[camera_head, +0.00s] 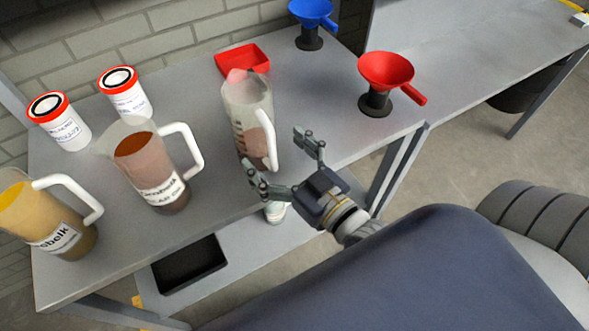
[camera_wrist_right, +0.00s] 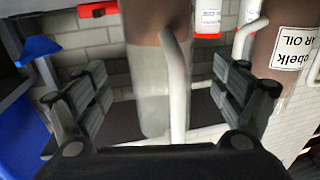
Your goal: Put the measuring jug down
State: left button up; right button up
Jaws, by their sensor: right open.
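The measuring jug (camera_head: 245,115) is translucent with a white handle and some brownish content. It stands upright on the grey table (camera_head: 195,235), toward the middle. My right gripper (camera_head: 280,163) is open in front of the jug, its fingers spread to either side of the handle. In the right wrist view the jug (camera_wrist_right: 150,85) and its white handle lie between the open fingers (camera_wrist_right: 155,100), with a gap on each side. My left gripper is not in view.
Two labelled jugs, one brown (camera_head: 155,175) and one yellow (camera_head: 50,220), stand to the left. Behind them are two white tubs with red lids (camera_head: 125,92). A red tray (camera_head: 243,60), a red funnel (camera_head: 386,70) and a blue funnel (camera_head: 312,14) stand behind and right. A black tray (camera_head: 188,263) lies below.

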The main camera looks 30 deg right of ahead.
jog(key=shift+b+v, duration=0.3)
jog(key=shift+v, duration=2.6)
